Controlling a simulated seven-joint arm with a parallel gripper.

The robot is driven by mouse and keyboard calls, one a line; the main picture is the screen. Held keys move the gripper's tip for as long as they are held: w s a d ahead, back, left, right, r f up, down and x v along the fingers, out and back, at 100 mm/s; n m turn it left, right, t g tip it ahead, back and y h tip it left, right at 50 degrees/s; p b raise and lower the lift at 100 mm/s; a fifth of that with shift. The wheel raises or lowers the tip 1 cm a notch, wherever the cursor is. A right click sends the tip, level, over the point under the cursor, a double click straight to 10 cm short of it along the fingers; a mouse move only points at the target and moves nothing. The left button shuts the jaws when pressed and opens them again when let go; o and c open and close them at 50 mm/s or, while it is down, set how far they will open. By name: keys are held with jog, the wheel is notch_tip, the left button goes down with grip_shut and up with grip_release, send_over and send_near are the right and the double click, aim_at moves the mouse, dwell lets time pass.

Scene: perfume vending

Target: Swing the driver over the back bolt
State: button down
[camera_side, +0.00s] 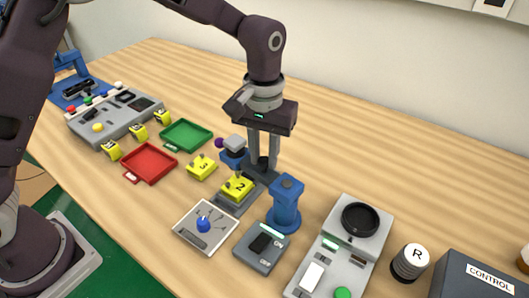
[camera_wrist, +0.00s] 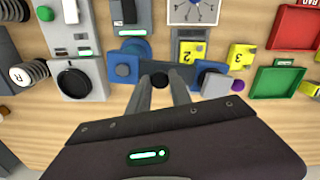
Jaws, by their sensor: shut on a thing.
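My gripper (camera_side: 263,163) points down over the middle of the table. Its fingers are closed on a small dark round-topped piece, likely the driver (camera_wrist: 160,81); its lower part is hard to make out in the side view. Below it is a dark grey fixture (camera_side: 226,203) with a yellow block marked 2 (camera_side: 236,187) on it. A blue upright post (camera_side: 286,204) stands to the right of the gripper, and a blue block with a grey cube (camera_side: 234,146) stands to the left. I cannot make out the back bolt; the gripper and these parts crowd that area.
A yellow block marked 3 (camera_side: 201,167), a red tray (camera_side: 150,164) and a green tray (camera_side: 187,135) lie to the left. A dial panel (camera_side: 205,227), a grey switch box (camera_side: 262,248) and a grey machine with a black ring (camera_side: 341,250) are nearer. The table behind is clear.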

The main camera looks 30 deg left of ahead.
aim_at(264, 159)
jog(key=c, duration=1.2)
grip_release()
jog(key=shift+o, duration=0.2)
notch_tip(264, 159, up, 7)
jog(key=shift+r, duration=0.1)
jog(key=s+a+r+t, duration=0.2)
jog(key=s+a+r, duration=0.7)
jog(key=s+r, duration=0.1)
jog(key=s+a+f+m+t, duration=0.1)
jog(key=s+a, duration=0.1)
jog(key=s, duration=0.5)
jog(key=s+a+f+m+t, duration=0.1)
jog(key=s+a+t, duration=0.1)
jog(key=s, duration=0.6)
jog(key=shift+a+f+t, duration=0.3)
jog(key=shift+a+f, duration=0.1)
jog(key=shift+a, duration=0.25)
